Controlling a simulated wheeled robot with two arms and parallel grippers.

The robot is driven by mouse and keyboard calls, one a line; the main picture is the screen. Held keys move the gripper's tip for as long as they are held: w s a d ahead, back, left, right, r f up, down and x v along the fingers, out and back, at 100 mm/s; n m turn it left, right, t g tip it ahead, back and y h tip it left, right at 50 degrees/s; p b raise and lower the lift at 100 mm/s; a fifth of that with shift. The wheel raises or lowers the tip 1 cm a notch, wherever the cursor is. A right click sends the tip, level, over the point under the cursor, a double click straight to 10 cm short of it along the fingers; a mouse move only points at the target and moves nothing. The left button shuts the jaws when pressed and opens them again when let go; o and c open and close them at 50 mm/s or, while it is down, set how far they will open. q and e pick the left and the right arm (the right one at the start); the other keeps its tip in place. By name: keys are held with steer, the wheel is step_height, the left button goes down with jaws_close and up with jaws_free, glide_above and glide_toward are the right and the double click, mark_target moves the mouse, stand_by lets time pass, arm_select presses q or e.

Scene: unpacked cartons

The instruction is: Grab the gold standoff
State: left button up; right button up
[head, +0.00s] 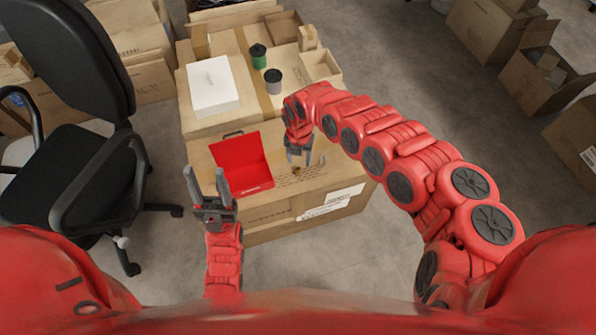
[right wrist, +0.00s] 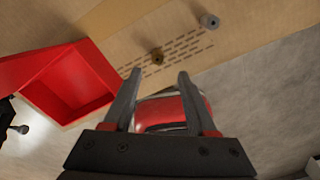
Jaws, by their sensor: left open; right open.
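The gold standoff (right wrist: 157,57) is a small dark gold piece on the carton top beside printed rows of dashes. In the head view the gold standoff (head: 297,171) shows small, just below my right gripper (head: 300,158). In the right wrist view my right gripper (right wrist: 160,72) is open and empty, and the standoff appears just beyond the fingertips, between their lines. The height gap is hard to judge. My left gripper (head: 206,178) is open, empty and pointing up, left of the red box.
An open red box (head: 245,160) lies left of the standoff; it also shows in the right wrist view (right wrist: 70,85). A small grey piece (right wrist: 209,21) stands near the standoff. A white box (head: 212,85), green canister (head: 258,56) and grey canister (head: 273,81) stand farther back.

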mark_target(298, 169)
steer(key=shift+f, duration=0.95)
steer(key=f, duration=0.1)
steer(key=f+b, duration=0.1)
steer(key=f, duration=0.2)
steer(key=shift+a+f+b, duration=0.3)
steer(key=shift+b, duration=0.05)
steer(key=shift+w+d+f, duration=0.1)
steer(key=shift+f, duration=0.35)
jaws_close()
